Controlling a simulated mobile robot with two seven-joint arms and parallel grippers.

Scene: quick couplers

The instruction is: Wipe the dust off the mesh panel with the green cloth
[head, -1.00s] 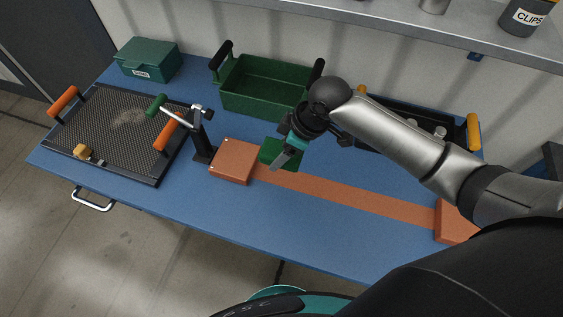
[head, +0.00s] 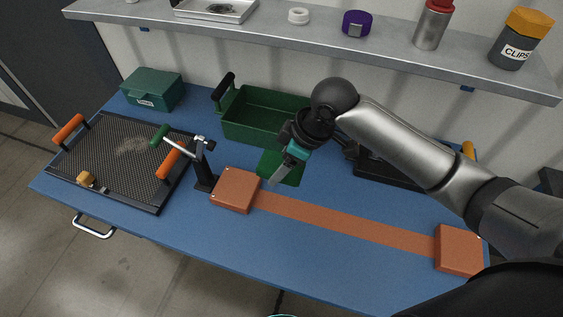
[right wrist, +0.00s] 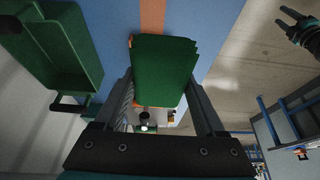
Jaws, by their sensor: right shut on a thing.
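The mesh panel (head: 112,172) lies at the left end of the blue table, dark with orange handles. A pale dust patch (head: 135,146) shows on its upper middle. My right gripper (head: 282,172) is shut on the green cloth (head: 282,165), right of the panel and in front of the green bin. In the right wrist view the cloth (right wrist: 163,72) hangs flat between the fingers, apparently above the table. My left gripper (right wrist: 289,20) shows only in the right wrist view, at its top right, with fingers spread and empty.
A post with a green-handled lever (head: 203,165) stands between panel and cloth. An orange block (head: 236,190), orange strip, green bin (head: 255,125), teal box (head: 152,90) and dark tray are on the table. A shelf runs above.

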